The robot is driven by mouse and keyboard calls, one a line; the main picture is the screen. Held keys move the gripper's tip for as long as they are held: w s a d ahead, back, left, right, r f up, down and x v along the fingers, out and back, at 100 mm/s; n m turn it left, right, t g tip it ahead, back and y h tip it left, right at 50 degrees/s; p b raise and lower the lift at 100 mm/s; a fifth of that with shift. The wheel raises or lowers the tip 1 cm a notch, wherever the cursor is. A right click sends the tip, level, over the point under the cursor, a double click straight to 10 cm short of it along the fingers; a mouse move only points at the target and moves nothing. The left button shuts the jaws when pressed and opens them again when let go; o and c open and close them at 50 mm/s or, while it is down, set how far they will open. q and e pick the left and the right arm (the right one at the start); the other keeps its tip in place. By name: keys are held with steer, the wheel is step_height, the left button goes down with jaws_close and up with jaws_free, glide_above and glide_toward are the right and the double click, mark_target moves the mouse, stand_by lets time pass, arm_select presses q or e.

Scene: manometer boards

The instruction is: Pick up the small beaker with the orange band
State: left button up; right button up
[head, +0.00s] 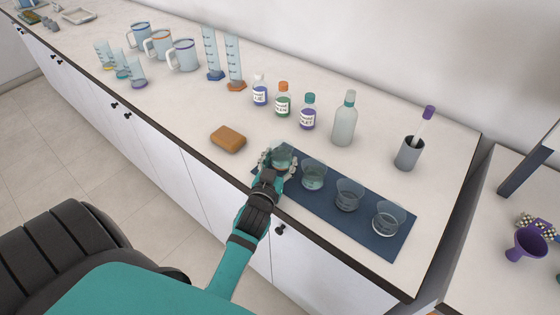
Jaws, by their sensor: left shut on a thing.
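My left gripper (278,163) is shut on a small clear beaker (282,154) at the left end of a dark blue mat (348,234). Its fingers hide part of the beaker, and I see no orange band on it. I cannot tell whether it is lifted off the mat. Three other small clear beakers stand in a row to its right: one (314,175), a second (349,194) and a third (388,217) near the mat's right end. Band colours on them are too small to tell. My right gripper is not in view.
A brown sponge (228,138) lies left of my gripper. Behind stand small labelled bottles (283,100), a tall bottle (344,120) and a grey cup (409,153) with a purple-topped brush. Measuring cylinders (234,63), jugs (183,56) and small graduated vessels (137,75) stand farther left.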

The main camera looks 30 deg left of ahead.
mark_target(284, 142)
arm_select(q)
steer(key=shift+r, duration=1.75)
steer(key=s+a, duration=0.2)
steer(key=a, duration=0.1)
steer(key=s+a+b, duration=0.1)
steer(key=s+a, duration=0.1)
steer(key=a, duration=0.1)
steer(key=s+a+b, duration=0.1)
steer(key=s+a, duration=0.1)
steer(key=a, duration=0.2)
steer(key=shift+s+a+r, duration=0.1)
steer(key=shift+s+r, duration=0.25)
steer(key=shift+r, duration=0.05)
steer(key=shift+s+a+r+b, duration=0.15)
steer(key=shift+s+a+b, duration=0.1)
steer(key=shift+s+a, duration=0.4)
steer(key=shift+s+a+r+b, duration=0.1)
steer(key=shift+s+a+b, duration=0.2)
steer(key=shift+a, duration=0.6)
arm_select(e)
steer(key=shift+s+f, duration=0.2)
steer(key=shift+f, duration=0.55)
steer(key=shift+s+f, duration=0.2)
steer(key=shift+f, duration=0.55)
arm_select(q)
steer(key=shift+s, duration=0.1)
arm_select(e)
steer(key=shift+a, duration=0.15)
